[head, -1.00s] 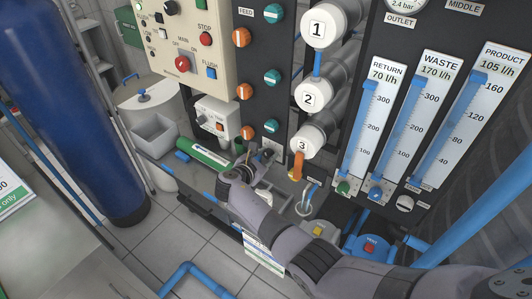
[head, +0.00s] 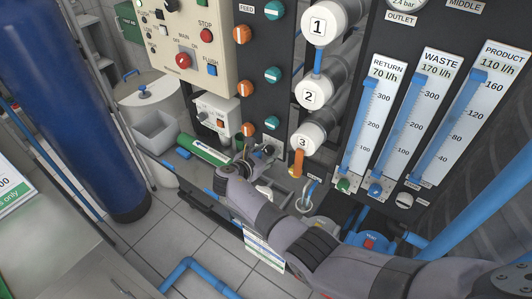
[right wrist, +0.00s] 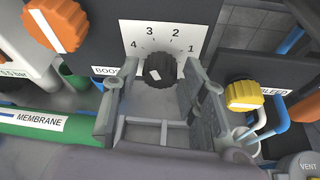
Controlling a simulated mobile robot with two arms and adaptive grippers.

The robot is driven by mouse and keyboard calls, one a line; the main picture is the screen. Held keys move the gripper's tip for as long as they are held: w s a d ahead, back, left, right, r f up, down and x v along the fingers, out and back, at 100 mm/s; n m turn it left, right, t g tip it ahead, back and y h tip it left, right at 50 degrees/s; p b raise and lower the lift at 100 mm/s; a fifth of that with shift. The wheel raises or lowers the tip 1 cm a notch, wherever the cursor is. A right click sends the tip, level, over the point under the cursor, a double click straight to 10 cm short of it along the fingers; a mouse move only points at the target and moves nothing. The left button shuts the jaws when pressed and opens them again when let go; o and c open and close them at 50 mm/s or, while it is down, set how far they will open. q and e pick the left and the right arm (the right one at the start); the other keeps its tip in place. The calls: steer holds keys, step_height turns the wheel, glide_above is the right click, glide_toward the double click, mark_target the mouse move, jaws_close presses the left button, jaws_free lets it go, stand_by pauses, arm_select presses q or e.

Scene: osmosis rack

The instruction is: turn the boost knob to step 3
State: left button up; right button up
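The black boost knob (right wrist: 159,68) sits before a white dial plate (right wrist: 163,38) numbered 1 to 4 in the right wrist view. A white mark shows on its face, left of centre; I cannot tell which number it points to. My right gripper (right wrist: 160,85) is open, one finger on each side of the knob, with visible gaps. In the head view my right gripper (head: 250,162) is at the low front of the rack, and it and the arm largely hide the knob. My left gripper is not in view.
An orange knob (right wrist: 56,22) is left of the dial and a yellow knob (right wrist: 244,94) right of it. A green membrane tube (head: 205,150) lies left of my gripper. Flow meters stand at right; the product gauge (head: 478,120) reads 110 l/h.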

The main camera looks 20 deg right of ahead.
mark_target(266, 130)
steer(key=shift+o, duration=0.6)
steer(key=shift+r, duration=0.15)
step_height(266, 130, up, 10)
steer(key=shift+f, duration=0.1)
stand_by(0.4)
